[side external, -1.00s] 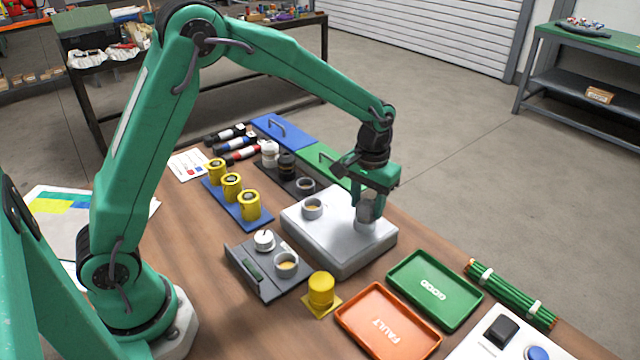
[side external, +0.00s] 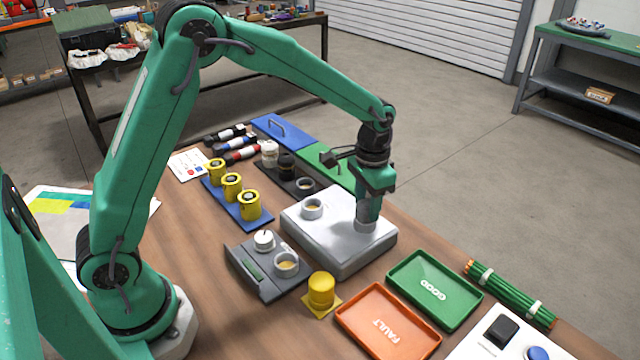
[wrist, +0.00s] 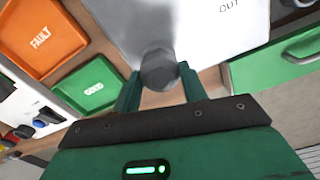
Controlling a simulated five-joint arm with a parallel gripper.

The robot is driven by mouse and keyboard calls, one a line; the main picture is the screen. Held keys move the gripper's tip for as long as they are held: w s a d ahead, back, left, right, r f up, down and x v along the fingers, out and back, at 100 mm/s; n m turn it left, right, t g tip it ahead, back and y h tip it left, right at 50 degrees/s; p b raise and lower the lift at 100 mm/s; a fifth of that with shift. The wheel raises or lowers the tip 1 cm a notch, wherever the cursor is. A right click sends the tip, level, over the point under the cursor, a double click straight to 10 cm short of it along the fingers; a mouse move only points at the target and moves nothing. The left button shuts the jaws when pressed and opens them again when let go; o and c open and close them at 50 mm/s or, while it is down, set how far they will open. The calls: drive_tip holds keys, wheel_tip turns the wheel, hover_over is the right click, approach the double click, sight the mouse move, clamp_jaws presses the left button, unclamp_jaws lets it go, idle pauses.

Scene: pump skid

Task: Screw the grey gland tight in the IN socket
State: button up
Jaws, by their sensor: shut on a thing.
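The grey gland (wrist: 160,68) is between my gripper's fingers (wrist: 159,82) in the wrist view, its faceted top facing the camera. In the side view my gripper (side external: 367,215) points straight down over the right-hand socket of the pale grey pump block (side external: 335,258), shut on the gland. The gland looks upright and in line with that socket. The fingers hide most of it there, and how deep it sits cannot be told. An "OUT" label shows on the block's top in the wrist view; no IN label is readable. The block's other socket (side external: 312,207) is open and empty.
The orange FAULT tray (side external: 388,322) and green GOOD tray (side external: 435,289) lie right of the block. A yellow cylinder (side external: 321,289) and a grey fixture (side external: 268,272) stand in front. Yellow parts on a blue rack (side external: 238,208) and a dark rack (side external: 284,178) are left and behind.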

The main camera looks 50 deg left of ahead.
drive_tip(key=shift+m, duration=2)
drive_tip(key=o, duration=1)
drive_tip(key=shift+o, duration=0.2)
drive_tip(key=shift+n, duration=2.4)
drive_tip(key=n, duration=0.4)
